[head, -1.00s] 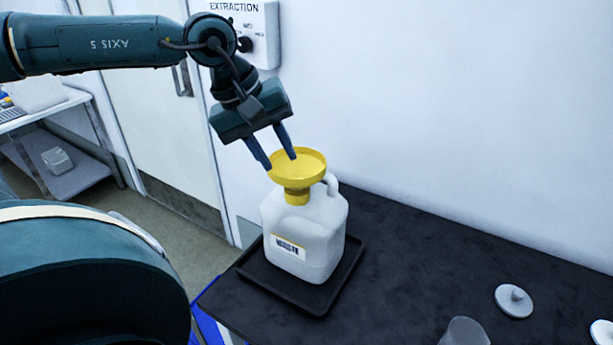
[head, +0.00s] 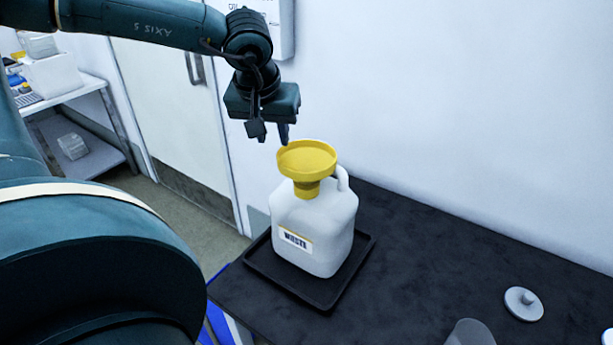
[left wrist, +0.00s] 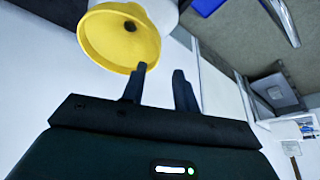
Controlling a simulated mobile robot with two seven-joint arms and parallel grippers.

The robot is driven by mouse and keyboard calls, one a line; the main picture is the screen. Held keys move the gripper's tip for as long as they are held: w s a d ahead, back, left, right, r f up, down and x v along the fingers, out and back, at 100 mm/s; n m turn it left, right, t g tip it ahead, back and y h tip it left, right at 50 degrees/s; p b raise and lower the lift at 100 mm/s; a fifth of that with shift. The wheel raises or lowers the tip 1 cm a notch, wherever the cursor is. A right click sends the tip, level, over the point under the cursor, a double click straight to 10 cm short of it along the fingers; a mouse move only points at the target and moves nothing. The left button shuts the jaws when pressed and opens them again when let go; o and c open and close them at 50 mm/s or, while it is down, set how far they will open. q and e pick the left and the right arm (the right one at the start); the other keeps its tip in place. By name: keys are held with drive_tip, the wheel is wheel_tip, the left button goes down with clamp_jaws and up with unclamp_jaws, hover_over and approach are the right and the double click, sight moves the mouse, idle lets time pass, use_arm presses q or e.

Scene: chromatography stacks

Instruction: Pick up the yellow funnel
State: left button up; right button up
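The yellow funnel (head: 307,158) sits upright in the neck of a white waste jug (head: 315,222). The jug stands on a black tray (head: 262,276). In the head view, my left gripper (head: 282,134) is just behind and above the funnel's far-left rim, pointing down. In the left wrist view, the funnel (left wrist: 105,42) lies left of my left gripper (left wrist: 159,72), whose two fingers stand apart with nothing between them. One fingertip shows close to the rim; whether it touches I cannot tell. My right gripper is out of view.
The tray is at the left end of a dark bench (head: 420,260) by a white wall. A grey round cap (head: 523,304) and a clear vessel (head: 470,333) are at the front right. A wall box (head: 275,25) is behind my left arm. The bench middle is clear.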

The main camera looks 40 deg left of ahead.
sight(278, 152)
use_arm(q)
drive_tip(key=x, duration=0.4)
drive_tip(key=shift+w+f, duration=0.1)
drive_tip(key=shift+f, duration=0.2)
drive_tip(key=shift+c, duration=0.5)
clamp_jaws()
drive_tip(key=shift+r, duration=0.1)
